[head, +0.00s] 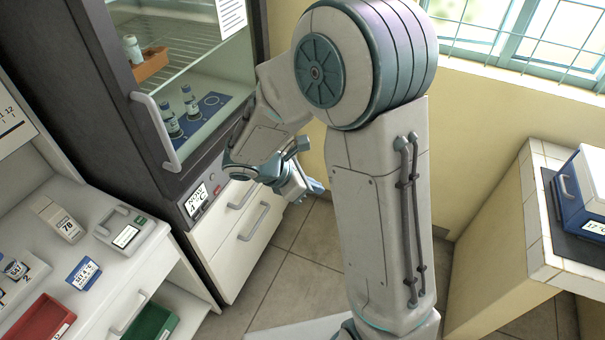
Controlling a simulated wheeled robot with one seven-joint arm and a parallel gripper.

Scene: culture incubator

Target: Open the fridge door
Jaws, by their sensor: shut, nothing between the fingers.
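The fridge (128,100) stands at the upper left, a dark cabinet with a glass-fronted door. The door (215,75) looks closed, though its far edge is partly hidden by my arm. Its pale upright handle (155,131) is on the left side of the door frame. Through the glass, several vials (190,102) and an orange rack (150,64) show inside.
White drawers (250,222) with bar handles sit below the fridge. A tiled bench (541,215) with a blue box (585,190) stands at right. Floor (285,262) between is clear.

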